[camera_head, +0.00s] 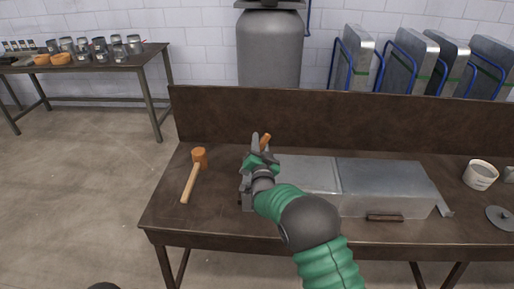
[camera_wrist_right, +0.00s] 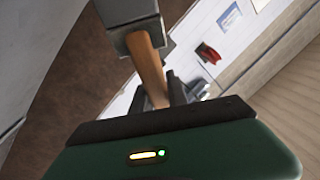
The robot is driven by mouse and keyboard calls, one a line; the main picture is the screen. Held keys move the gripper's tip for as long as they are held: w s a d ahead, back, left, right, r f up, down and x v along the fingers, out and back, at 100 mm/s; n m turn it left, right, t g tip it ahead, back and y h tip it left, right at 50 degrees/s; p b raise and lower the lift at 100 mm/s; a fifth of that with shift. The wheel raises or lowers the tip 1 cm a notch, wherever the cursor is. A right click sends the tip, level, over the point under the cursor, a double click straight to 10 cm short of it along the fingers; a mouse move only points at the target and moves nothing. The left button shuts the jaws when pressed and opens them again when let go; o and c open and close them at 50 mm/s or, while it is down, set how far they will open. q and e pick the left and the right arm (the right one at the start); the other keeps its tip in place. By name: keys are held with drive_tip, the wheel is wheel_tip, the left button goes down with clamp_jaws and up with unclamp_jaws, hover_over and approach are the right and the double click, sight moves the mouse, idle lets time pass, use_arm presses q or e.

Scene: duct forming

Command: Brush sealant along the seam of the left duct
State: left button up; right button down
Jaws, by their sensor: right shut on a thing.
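My right gripper (camera_head: 258,143) is raised over the left end of the left duct. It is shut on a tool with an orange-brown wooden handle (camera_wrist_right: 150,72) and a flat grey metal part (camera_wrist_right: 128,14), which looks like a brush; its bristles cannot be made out. The handle's orange end (camera_head: 265,141) shows beside the fingers in the head view. The left duct (camera_head: 312,174) is a grey sheet-metal box on the bench, partly hidden by my right arm. The right duct (camera_head: 385,176) adjoins it at a raised joint. My left gripper is not seen.
A wooden mallet (camera_head: 193,175) lies left of the ducts on the brown bench (camera_head: 165,212). A pale bucket (camera_head: 480,175) and a round grey disc (camera_head: 500,217) are at the right. A backboard (camera_head: 340,125) rises behind. A side table (camera_head: 90,66) holds several cans.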

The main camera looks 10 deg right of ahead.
drive_tip(key=shift+w+a+r+p, duration=0.15)
drive_tip(key=shift+r+p, duration=0.35)
drive_tip(key=shift+r, duration=1.2)
